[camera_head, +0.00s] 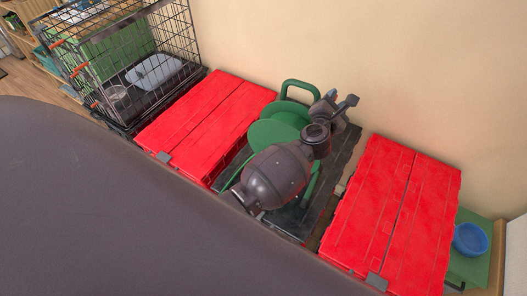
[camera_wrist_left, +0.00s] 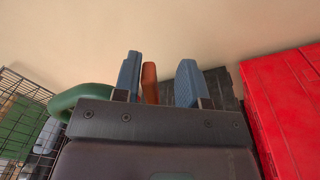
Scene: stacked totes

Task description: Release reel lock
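A green reel (camera_head: 268,133) with a raised green handle (camera_head: 300,85) stands on a dark base between two red tote lids. The handle also shows at the left of the left wrist view (camera_wrist_left: 78,98). My left gripper (camera_head: 341,99) is over the right side of the reel, and my arm hides much of the reel. In the left wrist view its two blue fingers (camera_wrist_left: 160,80) are apart. An orange-brown upright piece (camera_wrist_left: 150,83), perhaps the reel lock, shows between them, closer to the left finger. Contact cannot be told. My right gripper is not in view.
Red totes stand left (camera_head: 206,120) and right (camera_head: 395,215) of the reel. A wire crate (camera_head: 175,35) is at the back left. A blue bowl (camera_head: 470,240) is at the far right. A plain wall is close behind.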

